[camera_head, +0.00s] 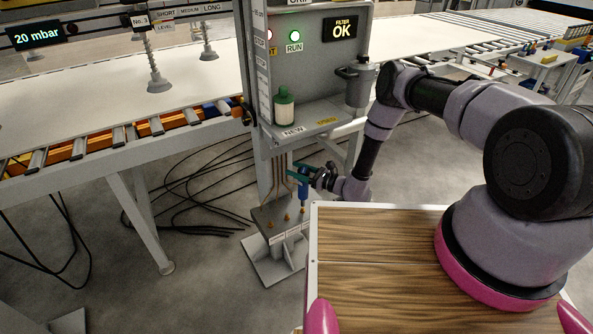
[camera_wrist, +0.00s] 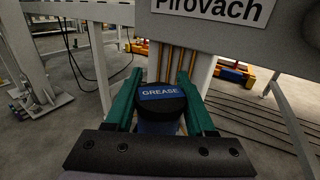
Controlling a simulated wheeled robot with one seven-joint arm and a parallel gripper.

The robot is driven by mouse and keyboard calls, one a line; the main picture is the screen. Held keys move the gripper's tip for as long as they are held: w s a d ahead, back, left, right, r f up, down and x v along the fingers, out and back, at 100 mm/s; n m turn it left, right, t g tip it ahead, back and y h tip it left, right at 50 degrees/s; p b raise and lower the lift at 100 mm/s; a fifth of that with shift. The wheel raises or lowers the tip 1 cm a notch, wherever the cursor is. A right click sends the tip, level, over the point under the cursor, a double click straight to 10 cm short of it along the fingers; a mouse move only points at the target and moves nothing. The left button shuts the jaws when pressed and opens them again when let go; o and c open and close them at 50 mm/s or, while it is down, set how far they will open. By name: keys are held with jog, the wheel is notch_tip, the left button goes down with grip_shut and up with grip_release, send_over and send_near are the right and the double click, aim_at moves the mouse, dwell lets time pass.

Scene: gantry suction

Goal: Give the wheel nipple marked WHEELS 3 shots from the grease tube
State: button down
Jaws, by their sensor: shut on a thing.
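My gripper (camera_head: 299,175) is shut on the blue grease tube (camera_head: 303,191), which hangs nozzle down over the low grey nipple block (camera_head: 264,215). In the wrist view the green fingers clasp the tube (camera_wrist: 160,94) on both sides, its dark top reading GREASE. Several brass nipples stand on the block, among them a left one (camera_head: 270,225) and a middle one (camera_head: 287,217). The tube's tip is at or just above the right end of the row; I cannot tell whether it touches a nipple. The labels on the block are too small to read, so WHEELS cannot be picked out.
Above the block is a grey service panel (camera_head: 305,75) with a shelf holding a green-capped bottle (camera_head: 284,106). A grey canister (camera_head: 358,84) hangs at its right. Thin pipes rise behind the block. Cables (camera_head: 205,185) lie on the floor at left, beside the conveyor.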

jog(key=shift+f, duration=0.55)
jog(key=shift+r, duration=0.2)
jog(key=shift+r, duration=0.4)
jog(key=shift+f, duration=0.55)
dwell(0.7)
jog(key=shift+r, duration=0.55)
jog(key=shift+r, duration=2.55)
